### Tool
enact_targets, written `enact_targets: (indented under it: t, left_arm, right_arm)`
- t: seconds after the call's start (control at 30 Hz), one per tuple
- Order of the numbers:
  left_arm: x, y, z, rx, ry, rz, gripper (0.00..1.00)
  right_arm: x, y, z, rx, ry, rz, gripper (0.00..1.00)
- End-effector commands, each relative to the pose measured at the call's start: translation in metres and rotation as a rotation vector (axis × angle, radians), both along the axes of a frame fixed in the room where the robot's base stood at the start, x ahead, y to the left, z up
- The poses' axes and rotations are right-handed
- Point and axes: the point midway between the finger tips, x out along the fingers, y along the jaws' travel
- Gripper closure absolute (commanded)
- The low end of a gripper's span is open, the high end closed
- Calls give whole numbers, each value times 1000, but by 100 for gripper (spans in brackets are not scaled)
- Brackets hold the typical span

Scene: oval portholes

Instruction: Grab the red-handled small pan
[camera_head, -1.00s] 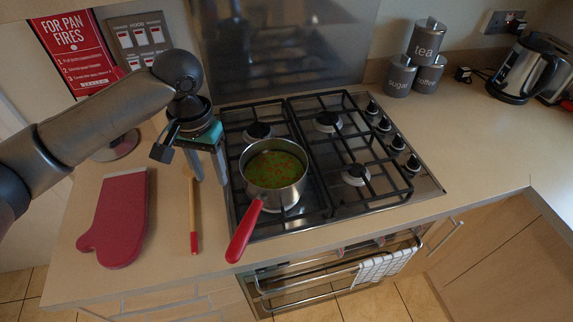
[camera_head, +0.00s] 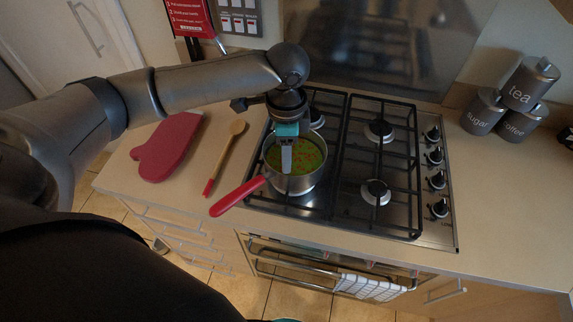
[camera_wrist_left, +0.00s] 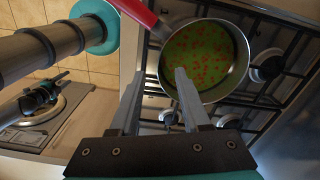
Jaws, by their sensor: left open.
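The small pan (camera_head: 312,184) stands upright on the front left burner, with green soup and orange bits in it. Its red handle (camera_head: 238,195) points to the front left. My left gripper (camera_head: 286,166) is open above the pan, pointing down, and covers part of the soup. In the left wrist view, the pan (camera_wrist_left: 241,62) is just beyond the open fingers (camera_wrist_left: 159,78). One finger overlaps the soup and the other lies left of the pan's wall. The handle (camera_wrist_left: 136,11) runs off at the top. I cannot tell whether a finger touches the pan.
A wooden spoon (camera_head: 224,158) and a red oven mitt (camera_head: 167,147) lie left of the hob (camera_head: 350,205). Grey canisters (camera_head: 484,110) stand at the right back. A checked towel (camera_head: 368,287) hangs on the oven rail.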

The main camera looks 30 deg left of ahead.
Motion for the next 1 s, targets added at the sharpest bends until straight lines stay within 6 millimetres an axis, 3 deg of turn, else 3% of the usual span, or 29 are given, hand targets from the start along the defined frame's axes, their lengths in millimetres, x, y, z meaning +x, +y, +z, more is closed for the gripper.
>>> enact_targets:
  t: [0.1,0.43,0.7,1.0]
  left_arm:
    - [-1,0,-24,1,3,1,53]
    - [-1,1,-52,0,1,2,53]
    - [-2,2,-91,0,1,2,53]
    - [-2,2,-96,0,-1,1,53]
  right_arm:
    - [0,2,-1,3,1,0,50]
    - [1,-6,0,-8,-2,-3,50]
    - [4,-9,1,-12,-4,-6,50]
    - [4,-9,1,-12,-5,-5,50]
